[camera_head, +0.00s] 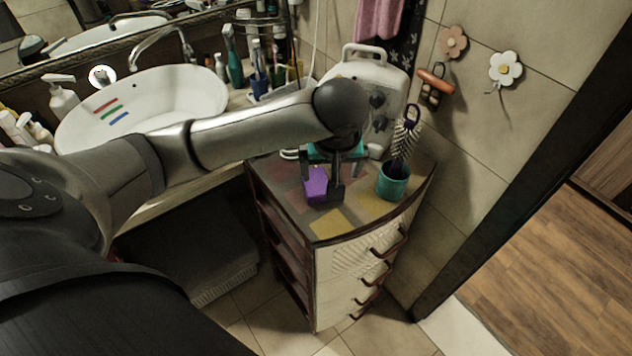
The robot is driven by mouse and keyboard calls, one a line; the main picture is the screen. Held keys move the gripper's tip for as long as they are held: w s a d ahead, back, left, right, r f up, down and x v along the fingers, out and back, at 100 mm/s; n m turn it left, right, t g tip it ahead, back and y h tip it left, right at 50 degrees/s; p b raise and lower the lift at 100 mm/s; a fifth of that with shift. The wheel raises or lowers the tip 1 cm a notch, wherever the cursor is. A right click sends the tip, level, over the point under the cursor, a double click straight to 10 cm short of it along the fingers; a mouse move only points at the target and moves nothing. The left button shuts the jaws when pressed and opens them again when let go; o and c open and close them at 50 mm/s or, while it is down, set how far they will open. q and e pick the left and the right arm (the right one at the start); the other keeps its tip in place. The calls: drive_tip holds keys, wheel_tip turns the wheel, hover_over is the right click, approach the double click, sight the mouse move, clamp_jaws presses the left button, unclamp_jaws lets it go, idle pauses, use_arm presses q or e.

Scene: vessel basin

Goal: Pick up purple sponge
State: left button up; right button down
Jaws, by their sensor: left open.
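The purple sponge (315,186) stands on top of the small drawer cabinet, near its middle. My left arm reaches in from the left above the basin. Its gripper (335,184) points down over the cabinet top and is open. A dark finger is just right of the sponge in the picture, with the sponge's right side close behind it. I cannot tell whether finger and sponge touch. Nothing shows held in the gripper. My right gripper is not in view.
A teal cup (394,183) with a brush stands right of the sponge. A white appliance (368,85) stands behind. The white basin (150,103) is at left. Tiled wall borders the right side.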

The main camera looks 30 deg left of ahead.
use_arm(q)
wheel_tip(320, 180, up, 2)
drive_tip(key=a+n, duration=0.1)
drive_tip(key=a, duration=0.2)
drive_tip(key=y+b, duration=0.1)
hover_over(315, 178)
drive_tip(key=s+d, duration=0.1)
drive_tip(key=s, duration=0.1)
drive_tip(key=shift+n, duration=0.4)
wheel_tip(315, 178, down, 8)
drive_tip(key=shift+d+r, duration=0.1)
drive_tip(key=shift+w+d+b+x, duration=0.1)
drive_tip(key=shift+b+x, duration=0.1)
drive_tip(key=shift+x, duration=1.35)
drive_tip(key=shift+w+d+b+x, duration=0.1)
drive_tip(key=shift+d+b+x, duration=0.1)
drive_tip(key=shift+x, duration=1.3)
drive_tip(key=shift+a, duration=0.1)
drive_tip(key=c, duration=1.4)
wheel_tip(315, 178, up, 20)
drive_tip(key=shift+r+p, duration=0.1)
drive_tip(key=shift+p, duration=0.85)
drive_tip(key=shift+c, duration=0.2)
